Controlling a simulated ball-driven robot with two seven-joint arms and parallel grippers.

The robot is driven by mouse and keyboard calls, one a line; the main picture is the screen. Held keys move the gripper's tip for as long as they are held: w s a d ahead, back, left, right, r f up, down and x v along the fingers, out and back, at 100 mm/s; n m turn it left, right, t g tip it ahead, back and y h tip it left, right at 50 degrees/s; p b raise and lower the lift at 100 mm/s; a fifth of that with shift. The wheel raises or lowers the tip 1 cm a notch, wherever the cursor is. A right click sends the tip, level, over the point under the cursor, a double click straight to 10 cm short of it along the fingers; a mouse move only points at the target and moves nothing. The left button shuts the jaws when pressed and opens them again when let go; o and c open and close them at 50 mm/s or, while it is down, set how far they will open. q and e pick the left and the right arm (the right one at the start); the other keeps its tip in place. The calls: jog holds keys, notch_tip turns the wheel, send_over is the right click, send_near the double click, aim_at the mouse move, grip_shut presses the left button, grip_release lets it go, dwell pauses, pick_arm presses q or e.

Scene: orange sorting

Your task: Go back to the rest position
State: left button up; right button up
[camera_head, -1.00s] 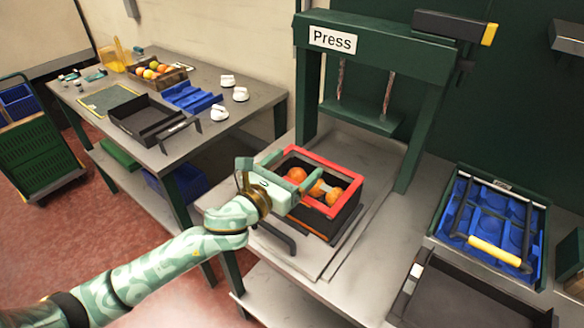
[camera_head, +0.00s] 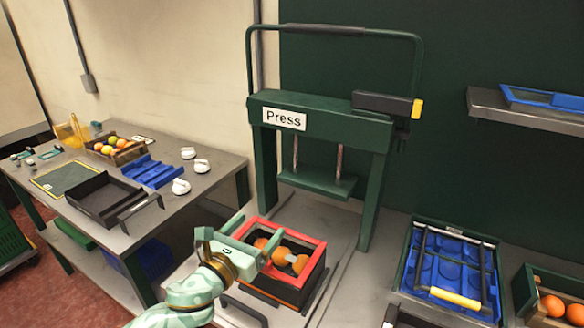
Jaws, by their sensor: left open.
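My left gripper (camera_head: 267,246) is open at the left side of a black crate with a red rim (camera_head: 312,247). Its fingers reach over the crate's left edge, and I cannot tell whether they touch it. Several oranges (camera_head: 282,254) lie inside the crate, and the gripper partly hides the crate's near left corner. The crate stands on the metal table in front of the green press (camera_head: 322,118). My right gripper is not in view.
On the right are a tray with a blue insert (camera_head: 452,262) and a crate of oranges (camera_head: 554,305). The left table (camera_head: 205,215) holds a black tray (camera_head: 103,199), a blue holder (camera_head: 151,171), white items and a fruit crate (camera_head: 115,149). A shelf (camera_head: 484,101) juts out at upper right.

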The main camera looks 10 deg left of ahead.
pick_arm(q)
jog(key=s+a+f+n+g+y, duration=0.3)
jog(key=s+a+f+n+y, duration=0.15)
jog(key=s+n, duration=0.55)
jog(key=s+a+f+n+g+y, duration=0.4)
jog(key=s+n, duration=0.4)
jog(key=n, duration=0.4)
jog(key=s+a+f+n+g+y, duration=0.2)
jog(key=s+a+f+n+g, duration=0.15)
jog(key=s+a+n, duration=0.45)
jog(key=s+d+f+n+g+h+b, duration=0.1)
jog(key=s+d+f, duration=0.1)
jog(key=f, duration=0.8)
jog(key=s+d+f+n+g+h+b, duration=0.1)
jog(key=s+d+f, duration=0.15)
jog(key=f, duration=0.75)
jog(key=s+d+f+n+g+h, duration=0.1)
jog(key=d+f, duration=0.1)
jog(key=f, duration=0.8)
jog(key=s+f+n+g+h+b, duration=0.1)
jog(key=s+f+n+g+b, duration=0.1)
jog(key=s+f, duration=1.4)
jog(key=s+n, duration=0.1)
jog(key=s, duration=0.2)
jog(key=shift+f+g+h, duration=0.2)
jog(key=shift+g+h, duration=0.15)
